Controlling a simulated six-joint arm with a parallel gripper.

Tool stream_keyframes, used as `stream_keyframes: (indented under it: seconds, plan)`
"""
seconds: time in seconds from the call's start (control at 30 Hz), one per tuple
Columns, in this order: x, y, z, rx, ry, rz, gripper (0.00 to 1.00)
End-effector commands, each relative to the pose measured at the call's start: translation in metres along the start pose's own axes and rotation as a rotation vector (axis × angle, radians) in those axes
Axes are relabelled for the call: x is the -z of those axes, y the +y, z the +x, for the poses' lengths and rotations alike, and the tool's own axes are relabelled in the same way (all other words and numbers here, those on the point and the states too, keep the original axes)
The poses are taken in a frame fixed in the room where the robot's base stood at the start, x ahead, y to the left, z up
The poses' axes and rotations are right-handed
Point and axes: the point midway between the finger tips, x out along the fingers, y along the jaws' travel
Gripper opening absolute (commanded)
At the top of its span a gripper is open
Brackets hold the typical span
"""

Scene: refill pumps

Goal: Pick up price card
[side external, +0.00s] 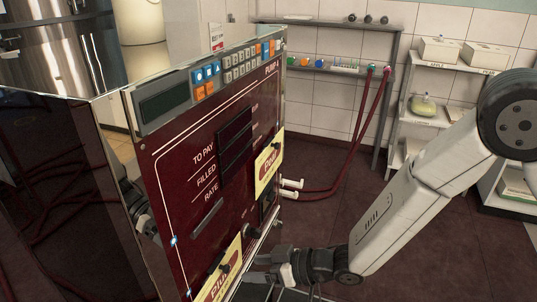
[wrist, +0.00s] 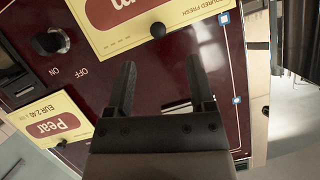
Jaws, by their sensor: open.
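Two cream price cards are on the dark red pump panel (side external: 160,165). The "Pear" card (side external: 268,170) is at the panel's right edge; it also shows at the lower left of the wrist view (wrist: 52,122). A larger card (wrist: 110,38), its name cut off to a final "m", fills the top of the wrist view. It seems to be the lower card (side external: 218,282) in the side view, with a black knob on it. My gripper (wrist: 162,62) is open and empty, its fingers pointing at the panel just below that card in the wrist view. Contact cannot be told.
A black knob (wrist: 52,40) marked ON and OFF sticks out near the cards. A narrow silver slot (wrist: 180,106) lies behind my fingers. Dark red hoses (side external: 355,150) run from a wall shelf (side external: 330,70) to white nozzles at the panel's right side.

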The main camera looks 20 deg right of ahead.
Motion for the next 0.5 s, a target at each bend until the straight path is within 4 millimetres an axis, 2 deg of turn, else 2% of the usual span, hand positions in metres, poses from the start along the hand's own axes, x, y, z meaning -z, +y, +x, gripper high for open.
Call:
stream_keyframes:
  seconds: [0.17, 0.5]
  plan:
    - [-0.001, 0.000, 0.011, -0.001, -0.001, 0.000, 0.70]
    - [-0.001, 0.000, 0.016, -0.001, -0.001, 0.001, 0.70]
